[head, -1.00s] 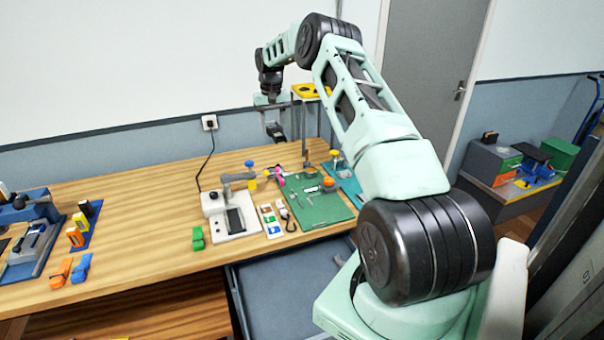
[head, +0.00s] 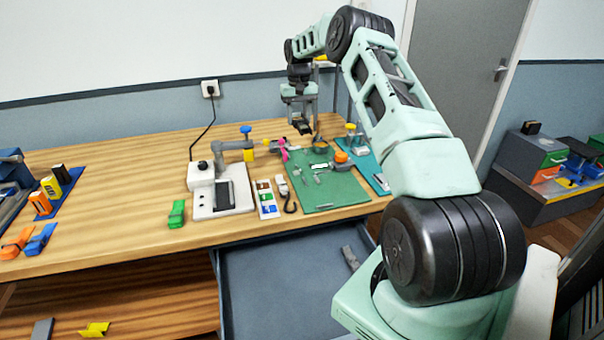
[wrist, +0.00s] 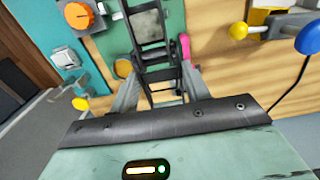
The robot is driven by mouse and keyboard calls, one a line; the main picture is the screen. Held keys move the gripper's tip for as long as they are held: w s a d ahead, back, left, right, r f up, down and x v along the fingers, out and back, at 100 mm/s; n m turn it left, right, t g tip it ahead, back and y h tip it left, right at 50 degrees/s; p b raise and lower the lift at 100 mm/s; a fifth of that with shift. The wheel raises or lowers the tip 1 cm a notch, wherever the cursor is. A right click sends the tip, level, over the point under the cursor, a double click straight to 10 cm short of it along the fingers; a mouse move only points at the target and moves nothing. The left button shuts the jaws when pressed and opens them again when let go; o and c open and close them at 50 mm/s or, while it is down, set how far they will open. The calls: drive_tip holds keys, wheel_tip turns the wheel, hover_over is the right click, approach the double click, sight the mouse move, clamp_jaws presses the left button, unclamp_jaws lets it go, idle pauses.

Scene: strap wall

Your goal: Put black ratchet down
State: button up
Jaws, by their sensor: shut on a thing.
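My gripper (head: 301,112) hangs above the back of the workbench, over the far edge of the green mat (head: 330,188). It is shut on the black ratchet (head: 303,127). In the wrist view the black ratchet (wrist: 150,32) is a dark, ladder-like frame held between the grey fingers (wrist: 155,95). It is in the air, apart from the bench surface, and points away from the wrist. The fingertips partly hide its near end.
A white device with a grey arm (head: 215,190) stands left of the mat, near a green clip (head: 176,214). An orange knob (head: 341,157) and a pink item (head: 283,149) are near the ratchet. An open drawer (head: 290,275) juts out below. The bench's left middle is clear.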

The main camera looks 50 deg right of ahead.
sight(300, 159)
wheel_tip(300, 159, down, 4)
drive_tip(key=shift+d+r+b, duration=0.1)
drive_tip(key=shift+b, duration=1)
wheel_tip(300, 159, down, 10)
drive_tip(key=shift+r+p, duration=0.1)
drive_tip(key=shift+p, duration=0.95)
drive_tip(key=shift+f, duration=0.2)
drive_tip(key=o, duration=0.9)
drive_tip(key=shift+c, duration=0.2)
drive_tip(key=shift+r, duration=0.1)
wheel_tip(300, 159, up, 12)
drive_tip(key=shift+r+b, duration=0.1)
drive_tip(key=shift+b, duration=0.85)
